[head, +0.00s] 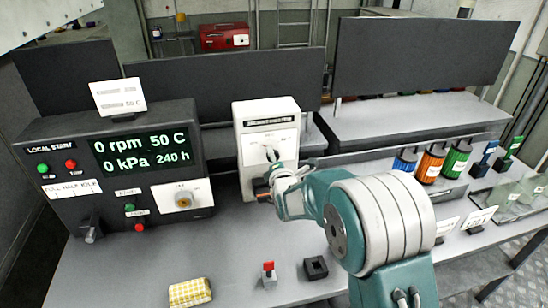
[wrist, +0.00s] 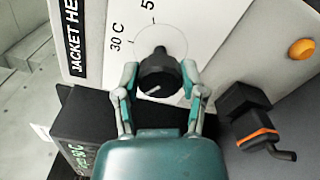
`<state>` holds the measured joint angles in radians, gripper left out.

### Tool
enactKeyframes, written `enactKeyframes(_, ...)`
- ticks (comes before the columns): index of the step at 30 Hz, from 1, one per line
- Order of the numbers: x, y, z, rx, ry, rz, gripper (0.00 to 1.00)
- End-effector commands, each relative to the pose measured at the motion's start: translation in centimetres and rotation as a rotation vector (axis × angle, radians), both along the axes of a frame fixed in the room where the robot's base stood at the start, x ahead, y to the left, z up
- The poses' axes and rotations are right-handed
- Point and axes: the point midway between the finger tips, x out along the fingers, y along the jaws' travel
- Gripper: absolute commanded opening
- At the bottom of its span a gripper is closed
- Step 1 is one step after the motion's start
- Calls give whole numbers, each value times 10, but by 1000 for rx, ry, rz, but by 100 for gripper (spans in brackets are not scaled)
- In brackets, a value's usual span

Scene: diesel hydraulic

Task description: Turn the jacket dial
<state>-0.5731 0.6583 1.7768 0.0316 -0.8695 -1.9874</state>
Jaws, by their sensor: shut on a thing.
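The jacket dial (wrist: 157,72) is a black round knob on a white panel marked "JACKET HE..." in the wrist view. A "30 C" mark lies to its upper left and a partly cut-off mark starting with 5 above it. A short white line shows on the knob's near side. My gripper (wrist: 160,76) has one finger on each side of the knob and is shut on it. In the head view the dial (head: 271,153) is on the white heater box (head: 282,113), with my gripper (head: 268,172) in front of its lower part.
A black control panel (head: 60,205) with a lit display stands left of the box. A black lever with an orange band (wrist: 258,133) and an orange button (wrist: 301,49) are right of the dial. A yellow checked cloth (head: 190,292) lies at the bench front.

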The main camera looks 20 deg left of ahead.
Motion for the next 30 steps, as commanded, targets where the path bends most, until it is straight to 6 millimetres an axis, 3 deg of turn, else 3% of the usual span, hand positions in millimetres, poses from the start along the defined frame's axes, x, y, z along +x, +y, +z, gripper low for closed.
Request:
enactKeyframes(21, -4, 3, -9, -82, -26, 11, 5)
enactKeyframes(22, -4, 3, -9, -82, -26, 11, 57)
enactKeyframes(24, -4, 3, -9, -81, -25, 10, 87)
enactKeyframes(30, -2, 1, -5, -75, -31, 5, 87)
